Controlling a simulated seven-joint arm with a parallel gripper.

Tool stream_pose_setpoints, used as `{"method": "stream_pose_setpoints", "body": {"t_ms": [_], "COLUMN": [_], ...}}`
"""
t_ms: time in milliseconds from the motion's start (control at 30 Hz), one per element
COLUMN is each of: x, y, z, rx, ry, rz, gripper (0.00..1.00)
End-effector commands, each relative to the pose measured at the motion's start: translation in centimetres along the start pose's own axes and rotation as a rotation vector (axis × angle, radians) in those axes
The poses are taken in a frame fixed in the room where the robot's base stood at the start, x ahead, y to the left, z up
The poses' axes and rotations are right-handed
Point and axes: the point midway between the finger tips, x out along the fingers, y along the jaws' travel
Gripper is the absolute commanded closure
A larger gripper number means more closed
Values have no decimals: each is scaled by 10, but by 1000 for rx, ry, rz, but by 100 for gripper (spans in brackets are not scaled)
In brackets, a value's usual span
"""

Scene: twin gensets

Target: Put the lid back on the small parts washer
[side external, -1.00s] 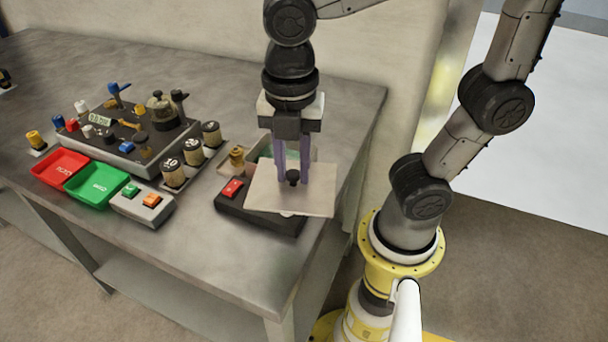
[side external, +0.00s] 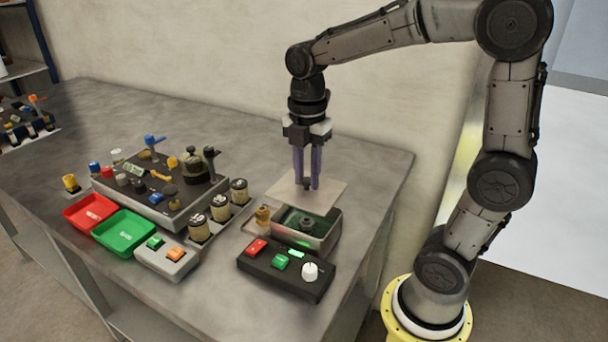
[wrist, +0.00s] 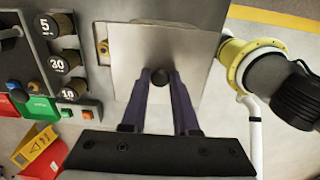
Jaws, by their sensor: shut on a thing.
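The lid (side external: 331,192) is a thin pale square plate with a dark knob (wrist: 160,77) in its middle. My gripper (side external: 308,184) points straight down and its two purple fingers are shut on the knob. The lid is held roughly level, at the back edge of the washer in the side view; its exact height above it is unclear. The small parts washer (side external: 325,240) is an open metal basin with a green inside and a round dark part in it. In the wrist view the lid (wrist: 195,50) hides the basin.
A black control box (side external: 285,273) with red and green buttons and a white knob adjoins the washer's front. A brass fitting (side external: 263,217) stands at its left. Further left are labelled cylinders (side external: 220,208), a control panel (side external: 140,200), and red (side external: 90,212) and green (side external: 124,233) trays.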

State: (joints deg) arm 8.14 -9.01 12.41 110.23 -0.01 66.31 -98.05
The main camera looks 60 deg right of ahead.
Motion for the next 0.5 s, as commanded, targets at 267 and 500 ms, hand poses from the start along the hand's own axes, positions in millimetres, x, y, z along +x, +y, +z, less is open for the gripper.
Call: {"method": "stream_pose_setpoints", "body": {"t_ms": [267, 500], "x": [24, 44], "y": [-1, -1], "z": [-1, -1], "rx": [-1, -1], "ry": [0, 0], "rz": [-4, -3], "gripper": [100, 100]}}
